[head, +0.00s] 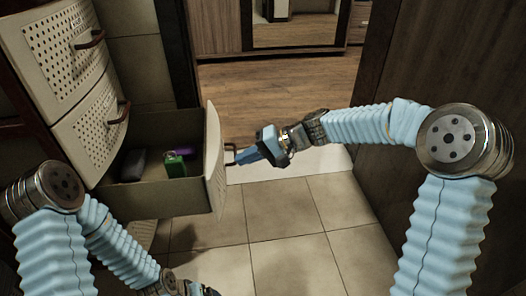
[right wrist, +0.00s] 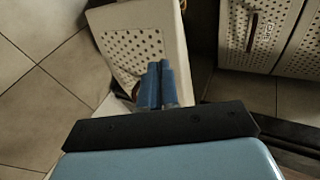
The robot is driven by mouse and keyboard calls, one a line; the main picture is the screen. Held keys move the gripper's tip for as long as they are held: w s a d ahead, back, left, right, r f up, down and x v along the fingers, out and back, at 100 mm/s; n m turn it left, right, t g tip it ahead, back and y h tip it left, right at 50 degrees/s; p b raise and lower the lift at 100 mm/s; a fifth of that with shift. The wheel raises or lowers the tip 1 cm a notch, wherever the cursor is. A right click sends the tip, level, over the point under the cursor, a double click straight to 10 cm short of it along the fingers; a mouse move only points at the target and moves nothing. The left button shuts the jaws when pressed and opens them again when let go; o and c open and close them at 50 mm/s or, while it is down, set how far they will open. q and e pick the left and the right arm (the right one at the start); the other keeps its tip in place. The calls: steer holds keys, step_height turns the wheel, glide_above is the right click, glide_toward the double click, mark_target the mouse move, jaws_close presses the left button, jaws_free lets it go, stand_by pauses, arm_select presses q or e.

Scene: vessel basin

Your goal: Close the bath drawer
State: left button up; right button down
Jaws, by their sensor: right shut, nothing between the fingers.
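The bath drawer (head: 216,165) is the lowest one of the cream cabinet at the left in the head view. It is pulled far out, and its inside shows. Its dark handle (head: 230,149) sits on the outer face of its front. The perforated drawer front (right wrist: 133,48) also shows in the right wrist view. My right gripper (head: 237,159) is shut and empty, its fingertips close to the front and handle; I cannot tell if they touch. Its blue fingers (right wrist: 160,84) lie together in the right wrist view. My left arm ends at the bottom edge of the head view, with its fingers hidden.
A green box (head: 174,164), a purple item (head: 184,152) and a dark item (head: 133,165) lie in the drawer. Two closed perforated drawers (head: 62,50) are above. The tiled floor (head: 285,215) is clear. A dark wooden panel (head: 455,60) stands at the right.

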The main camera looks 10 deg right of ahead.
mark_target(217, 162)
steer(key=a, duration=0.3)
steer(key=w+a, duration=0.1)
steer(key=shift+a+f, duration=0.25)
steer(key=shift+a, duration=0.1)
steer(key=shift+a, duration=0.45)
steer(key=a+p, duration=0.1)
steer(key=a, duration=2.3)
steer(key=shift+p, duration=0.4)
steer(key=shift+d, duration=0.15)
